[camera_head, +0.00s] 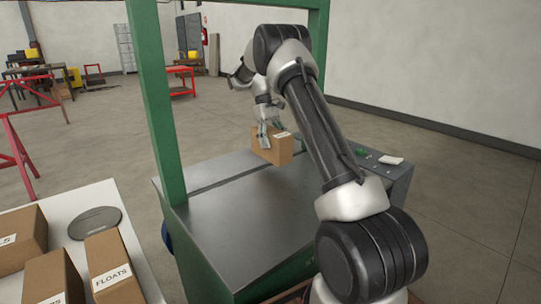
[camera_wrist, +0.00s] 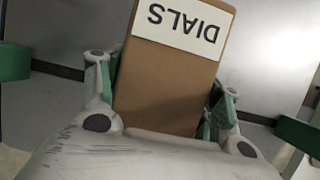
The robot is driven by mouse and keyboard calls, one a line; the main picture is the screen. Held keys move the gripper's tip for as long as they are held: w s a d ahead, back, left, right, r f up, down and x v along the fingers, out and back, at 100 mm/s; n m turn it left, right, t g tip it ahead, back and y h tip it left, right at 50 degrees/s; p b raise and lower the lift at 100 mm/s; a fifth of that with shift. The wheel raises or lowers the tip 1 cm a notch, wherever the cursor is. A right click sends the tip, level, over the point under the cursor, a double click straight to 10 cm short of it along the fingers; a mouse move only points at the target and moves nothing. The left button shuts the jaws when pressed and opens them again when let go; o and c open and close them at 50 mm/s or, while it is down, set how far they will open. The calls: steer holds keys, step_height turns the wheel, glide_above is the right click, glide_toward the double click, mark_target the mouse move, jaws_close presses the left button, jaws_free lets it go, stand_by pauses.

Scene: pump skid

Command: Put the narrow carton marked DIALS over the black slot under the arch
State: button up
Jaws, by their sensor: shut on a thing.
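The narrow brown carton marked DIALS (camera_head: 276,151) is between the fingers of my gripper (camera_head: 268,134). In the wrist view the carton (camera_wrist: 165,95) fills the middle, with its white label upside down and a green-padded finger on each side. My gripper is shut on it. The black slot (camera_head: 225,181) is a thin dark line across the grey metal top, under the green arch (camera_head: 157,105).
A white side table (camera_head: 139,262) at lower left holds several cartons, one marked FLOATS (camera_head: 112,270), and a grey disc (camera_head: 94,222). A control panel (camera_head: 385,168) with a green button edges the skid's right side. The near metal top (camera_head: 240,225) is clear.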

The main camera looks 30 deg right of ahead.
step_height(320, 180, down, 5)
steer(key=shift+r, duration=0.1)
steer(key=o, duration=1.8)
